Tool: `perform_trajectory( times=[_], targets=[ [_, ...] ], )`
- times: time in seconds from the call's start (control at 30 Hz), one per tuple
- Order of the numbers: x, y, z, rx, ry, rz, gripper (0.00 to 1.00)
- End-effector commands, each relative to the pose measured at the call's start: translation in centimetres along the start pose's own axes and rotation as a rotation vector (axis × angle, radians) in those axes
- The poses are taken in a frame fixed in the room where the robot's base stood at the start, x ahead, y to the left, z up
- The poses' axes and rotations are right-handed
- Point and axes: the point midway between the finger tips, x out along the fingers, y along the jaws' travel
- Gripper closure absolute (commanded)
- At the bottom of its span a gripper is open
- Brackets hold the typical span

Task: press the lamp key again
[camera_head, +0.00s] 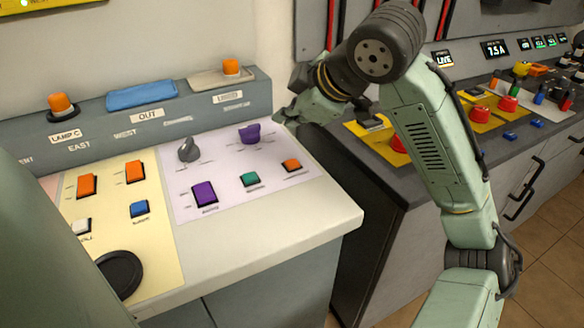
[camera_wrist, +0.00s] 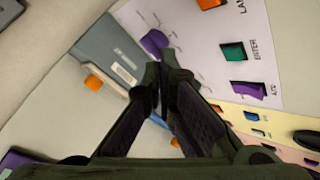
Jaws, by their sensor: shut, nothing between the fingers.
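The orange lamp key (camera_head: 292,165) sits at the right end of the front row on the lilac panel, raised on a dark base. In the wrist view the orange key (camera_wrist: 210,3) is cut by the top edge, beside a partly visible label starting "LA". My gripper (camera_head: 282,116) is shut and empty, its fingertips (camera_wrist: 160,78) together. In the head view it shows behind and above the key, near the panel's back right corner, apart from the key. The key's lettering is too small to read in the head view.
A green key (camera_head: 251,179) and a purple key (camera_head: 204,194) share the row. A purple knob (camera_head: 250,134) and a grey knob (camera_head: 188,150) stand behind. Orange lamps (camera_head: 231,67) top the back ledge (camera_head: 85,123). A dark-topped bench (camera_head: 345,150) with red buttons stands at right.

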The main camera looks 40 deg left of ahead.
Motion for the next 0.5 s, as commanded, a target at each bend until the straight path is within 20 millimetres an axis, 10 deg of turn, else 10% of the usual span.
perform_trajectory(
  times=[0.5],
  targets=[
    [4.6, -3.4, 3.3, 0.0, 0.0, -0.001, 1.0]
  ],
)
